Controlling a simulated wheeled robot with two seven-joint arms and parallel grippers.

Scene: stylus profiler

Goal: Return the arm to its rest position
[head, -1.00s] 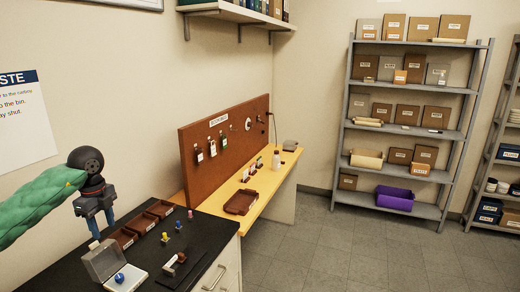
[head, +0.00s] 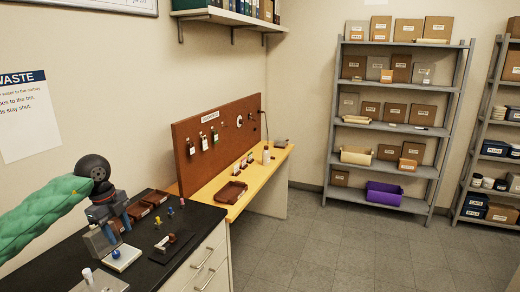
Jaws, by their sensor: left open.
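My left arm, in a green sleeve, comes in from the left in the head view. My left gripper (head: 115,222) hangs pointing down, open, with its two blue fingers apart and nothing seen between them. It is over the back of the black bench, beside and partly in front of a small grey instrument (head: 124,258) with a blue knob and a pale base. I cannot tell whether the fingers touch it. My right gripper is not in view.
Brown trays (head: 155,199) and small coloured pegs stand behind the gripper on the black bench (head: 190,228). A dark fixture (head: 172,243) sits to the right. A yellow bench (head: 233,207) with a brown pegboard (head: 185,165) lies beyond. Shelving (head: 392,130) stands far off; the floor is clear.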

